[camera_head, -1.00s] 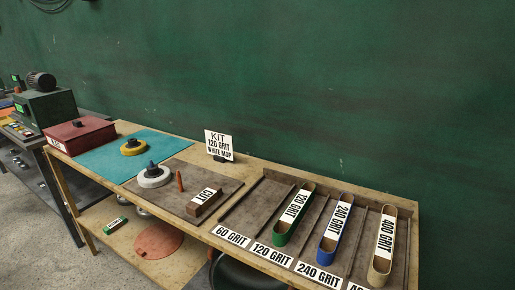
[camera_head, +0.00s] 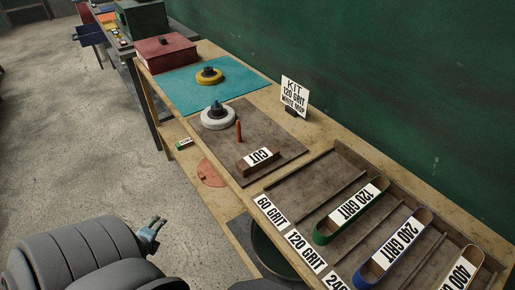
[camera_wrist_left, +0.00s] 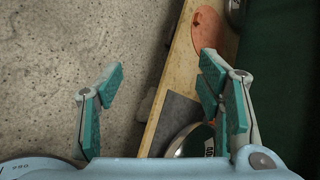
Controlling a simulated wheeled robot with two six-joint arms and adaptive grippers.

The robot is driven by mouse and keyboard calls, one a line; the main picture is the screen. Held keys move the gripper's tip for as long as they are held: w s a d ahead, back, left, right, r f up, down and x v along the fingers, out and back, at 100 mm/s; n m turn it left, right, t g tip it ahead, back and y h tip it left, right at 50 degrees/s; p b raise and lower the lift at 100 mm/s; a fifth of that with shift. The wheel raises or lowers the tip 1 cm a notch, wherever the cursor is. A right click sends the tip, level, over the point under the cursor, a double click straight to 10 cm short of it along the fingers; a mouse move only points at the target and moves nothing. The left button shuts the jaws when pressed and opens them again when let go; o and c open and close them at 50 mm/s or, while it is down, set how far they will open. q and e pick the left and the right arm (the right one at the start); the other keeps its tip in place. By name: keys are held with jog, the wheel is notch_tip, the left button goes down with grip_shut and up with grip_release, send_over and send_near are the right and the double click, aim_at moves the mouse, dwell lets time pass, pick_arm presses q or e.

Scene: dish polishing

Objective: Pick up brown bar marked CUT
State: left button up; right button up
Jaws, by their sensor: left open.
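The brown bar marked CUT (camera_head: 246,164) lies on a dark brown mat (camera_head: 280,136) on the workbench in the head view, its white label facing up. My left gripper (camera_head: 154,228) is low at the left in the head view, over the floor side of the bench and well apart from the bar. In the left wrist view my left gripper (camera_wrist_left: 162,92) is open and empty, its teal pads wide apart. The bar does not show in the wrist view. My right gripper is not in view.
An upright brown stick (camera_head: 238,131) and a white mop wheel (camera_head: 217,119) stand close behind the bar. A KIT sign (camera_head: 294,96) stands near the wall. A divided tray with a green 120 GRIT belt (camera_head: 325,232) lies to the right.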

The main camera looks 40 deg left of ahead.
pick_arm(q)
jog(key=w+d+r+m+t+h+p, duration=0.25)
jog(key=w+r+m, duration=0.45)
jog(key=r, duration=0.4)
jog(key=w+d+r+m+t+h+p, duration=0.15)
jog(key=w+r+m+t, duration=0.25)
jog(key=w+r+m, duration=0.6)
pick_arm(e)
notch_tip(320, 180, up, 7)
pick_arm(q)
jog(key=m+h+b, duration=0.5)
jog(key=m+h, duration=0.1)
jog(key=m, duration=0.1)
send_near(257, 157)
jog(key=x, duration=0.3)
jog(key=shift+w+d+f, duration=0.2)
jog(key=b+x, duration=0.3)
jog(key=x, duration=0.2)
jog(key=shift+a, duration=0.15)
jog(key=shift+w+f+b, duration=0.1)
jog(key=shift+w+b, duration=0.2)
jog(key=shift+w, duration=0.1)
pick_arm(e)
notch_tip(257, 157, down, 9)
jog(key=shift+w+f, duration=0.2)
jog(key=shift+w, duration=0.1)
pick_arm(q)
grip_shut()
